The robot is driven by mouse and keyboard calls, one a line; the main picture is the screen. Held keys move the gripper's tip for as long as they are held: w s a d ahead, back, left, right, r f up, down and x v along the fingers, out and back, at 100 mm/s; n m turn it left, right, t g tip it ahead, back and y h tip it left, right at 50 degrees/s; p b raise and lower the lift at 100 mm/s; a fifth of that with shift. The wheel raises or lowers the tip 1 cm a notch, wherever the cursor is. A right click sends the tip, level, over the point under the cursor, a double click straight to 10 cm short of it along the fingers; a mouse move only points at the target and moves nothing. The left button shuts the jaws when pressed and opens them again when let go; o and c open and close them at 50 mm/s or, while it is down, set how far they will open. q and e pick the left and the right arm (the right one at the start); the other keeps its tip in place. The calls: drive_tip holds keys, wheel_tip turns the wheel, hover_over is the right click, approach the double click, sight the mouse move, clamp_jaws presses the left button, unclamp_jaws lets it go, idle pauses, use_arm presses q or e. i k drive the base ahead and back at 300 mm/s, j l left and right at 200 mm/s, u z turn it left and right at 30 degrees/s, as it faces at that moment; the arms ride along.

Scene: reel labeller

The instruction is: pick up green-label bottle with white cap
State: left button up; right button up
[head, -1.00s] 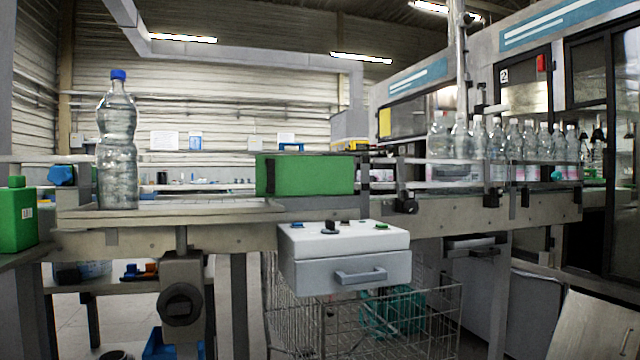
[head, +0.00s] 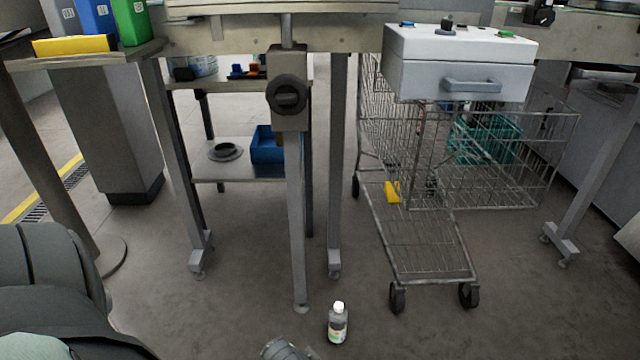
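A small clear bottle with a white cap (head: 338,324) stands upright on the grey floor at the bottom centre of the head view. Its label shows some green low down. A grey ridged rounded thing (head: 285,349) is cut off by the bottom edge, just left of the bottle; I cannot tell what it is. Dark rounded links of mine fill the lower left corner. No fingers of my left or right gripper show, so neither gripper can be seen at the bottle.
A conveyor leg (head: 297,200) stands just behind the bottle, left of it. A wire cart (head: 430,250) with wheels is behind on the right. A shelf (head: 240,174) holds a blue bin (head: 267,145). A side table (head: 85,58) carries green and blue containers. Floor right of the bottle is clear.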

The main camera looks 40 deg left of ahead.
sight(338, 316)
drive_tip(key=u, duration=1.1)
drive_tip(key=i+j+z, duration=0.15)
drive_tip(key=j+z, duration=0.2)
drive_tip(key=i+j+z, duration=0.1)
drive_tip(key=j+z, duration=0.3)
